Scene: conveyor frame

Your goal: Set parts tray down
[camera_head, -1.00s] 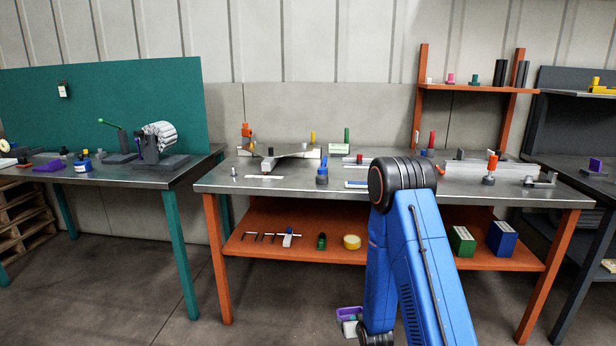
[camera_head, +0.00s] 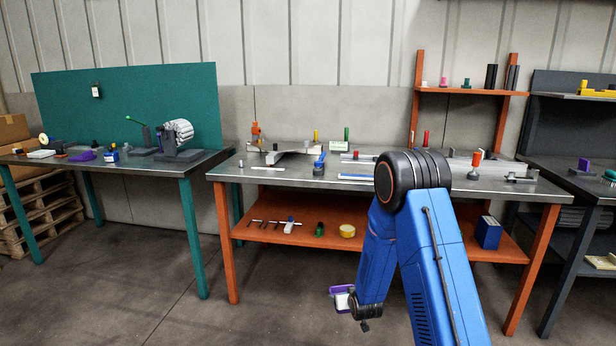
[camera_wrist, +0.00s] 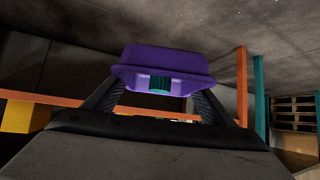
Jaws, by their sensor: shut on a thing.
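The purple parts tray (camera_head: 333,291) is low in the head view, in front of the middle bench and below its orange shelf. A pale item shows in or against it; I cannot tell which. In the wrist view the tray (camera_wrist: 165,58) sits just beyond my fingertips, with a teal piece (camera_wrist: 159,85) between them. My gripper (camera_wrist: 157,94) is shut on the tray, one dark finger at each side. In the head view my blue arm hides part of the middle bench, and the gripper is mostly hidden behind my wrist.
The middle bench (camera_head: 300,177) has several small items on its steel top and an orange lower shelf (camera_head: 265,226). A teal-legged bench (camera_head: 120,176) stands left, a dark bench (camera_head: 570,185) right. Open floor (camera_head: 130,290) lies in front. A wooden pallet (camera_head: 50,222) is far left.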

